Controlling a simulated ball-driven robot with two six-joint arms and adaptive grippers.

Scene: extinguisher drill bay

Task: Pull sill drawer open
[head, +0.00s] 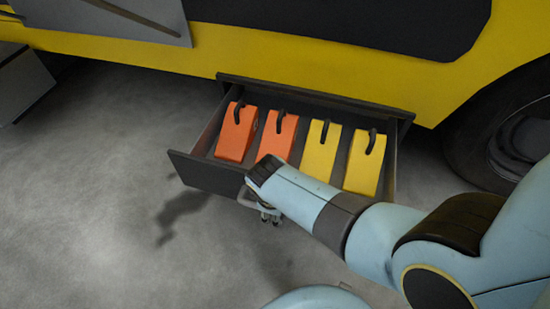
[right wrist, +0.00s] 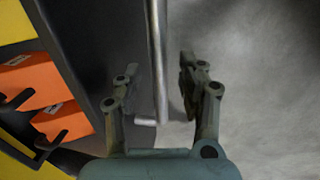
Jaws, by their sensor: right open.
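The dark sill drawer (head: 205,174) stands pulled out from under the yellow vehicle, its inside open to view. My right gripper (head: 268,216) is at the drawer's front, partly hidden behind my own wrist in the head view. In the right wrist view, a grey bar handle (right wrist: 154,50) runs along the drawer's front panel (right wrist: 88,60). My right gripper (right wrist: 160,68) is open there, with one finger on each side of the bar and gaps visible. My left gripper is not in view.
Two orange wedge blocks (head: 237,135) and two yellow wedge blocks (head: 320,152) with dark handles sit in the drawer. The yellow vehicle side (head: 150,58) is behind it, with a dark wheel (head: 490,130) at right. Grey floor (head: 90,220) is clear at left and front.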

